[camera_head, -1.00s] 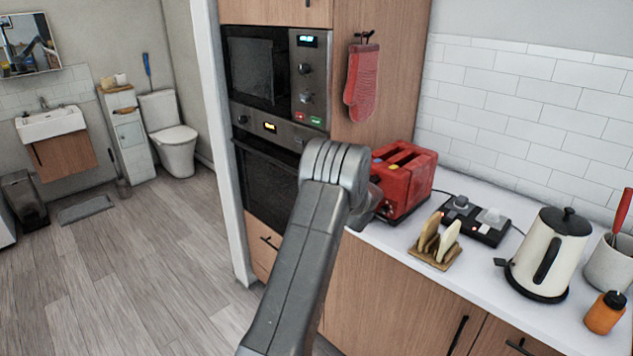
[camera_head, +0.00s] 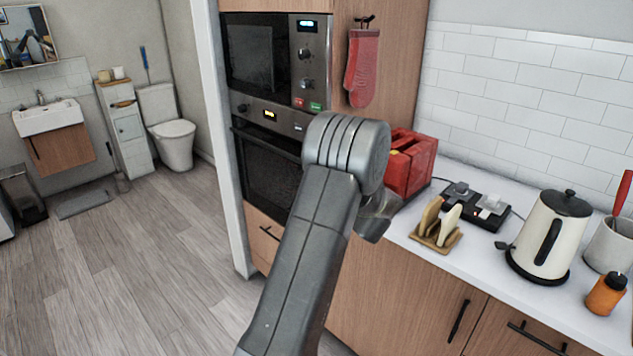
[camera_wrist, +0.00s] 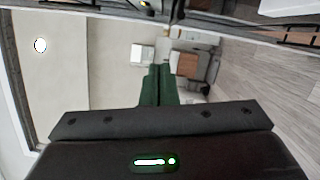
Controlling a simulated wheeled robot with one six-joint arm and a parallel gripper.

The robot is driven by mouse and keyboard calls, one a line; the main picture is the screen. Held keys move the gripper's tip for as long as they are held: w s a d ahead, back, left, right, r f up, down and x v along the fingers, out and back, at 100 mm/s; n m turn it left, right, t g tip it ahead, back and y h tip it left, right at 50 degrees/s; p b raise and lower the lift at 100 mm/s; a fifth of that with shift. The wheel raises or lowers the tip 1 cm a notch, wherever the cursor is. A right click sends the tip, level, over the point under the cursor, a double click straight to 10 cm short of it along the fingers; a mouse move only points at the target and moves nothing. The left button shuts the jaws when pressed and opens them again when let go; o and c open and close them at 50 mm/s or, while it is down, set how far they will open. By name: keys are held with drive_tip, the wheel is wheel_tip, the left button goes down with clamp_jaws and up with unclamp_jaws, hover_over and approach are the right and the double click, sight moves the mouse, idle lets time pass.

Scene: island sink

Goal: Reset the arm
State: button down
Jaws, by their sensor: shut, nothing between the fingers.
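My arm rises from the bottom middle of the head view, in front of the oven and the wooden cabinet. Its bent joint hides part of the red toaster. In the wrist view, my gripper (camera_wrist: 160,85) shows as dark green fingers close together, shut with nothing held. The wrist view looks out into the room on its side, toward the bathroom fixtures, and the fingers touch nothing there. The fingers cannot be made out in the head view.
The white counter holds a red toaster (camera_head: 410,163), a toast rack (camera_head: 437,238), a black switch panel (camera_head: 486,222), a kettle (camera_head: 552,235) and an orange bottle (camera_head: 606,294). A red oven mitt (camera_head: 362,68) hangs on the cabinet side. The wooden floor (camera_head: 130,270) at left is clear.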

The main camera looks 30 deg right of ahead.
drive_tip(key=shift+s, duration=0.25)
